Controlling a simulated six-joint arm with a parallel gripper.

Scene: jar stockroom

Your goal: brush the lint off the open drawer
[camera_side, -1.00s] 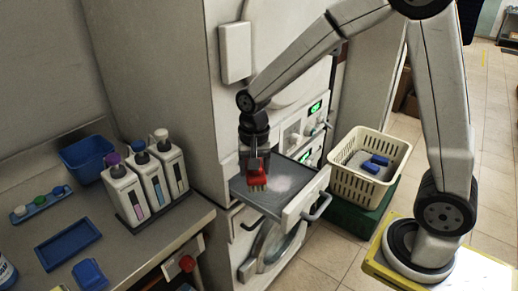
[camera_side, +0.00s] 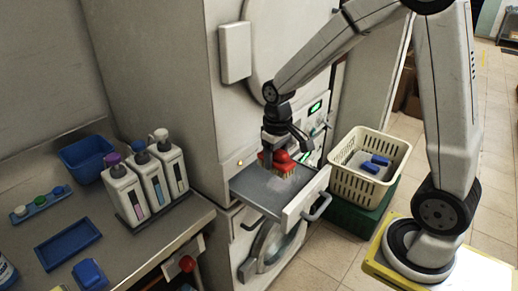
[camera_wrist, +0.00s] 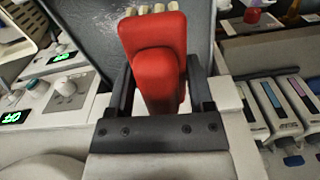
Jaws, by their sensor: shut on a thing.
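My gripper (camera_side: 284,149) is shut on the red brush (camera_side: 279,162), with its pale bristles pointing down. The brush is at the back part of the open drawer (camera_side: 257,194); I cannot tell whether the bristles touch its grey surface. In the wrist view, the red brush (camera_wrist: 155,65) sits between both fingers of my gripper (camera_wrist: 160,88). Whitish lint (camera_wrist: 97,16) shows on the dark drawer surface beside the bristles. In the side view the lint is faint and partly hidden by the brush.
A cream basket (camera_side: 345,181) with blue items stands on a green box right of the drawer. Three pump bottles (camera_side: 144,181) stand on the left counter, near a blue bin (camera_side: 88,160) and a blue tray (camera_side: 68,243). The machine's control panel rises behind the drawer.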

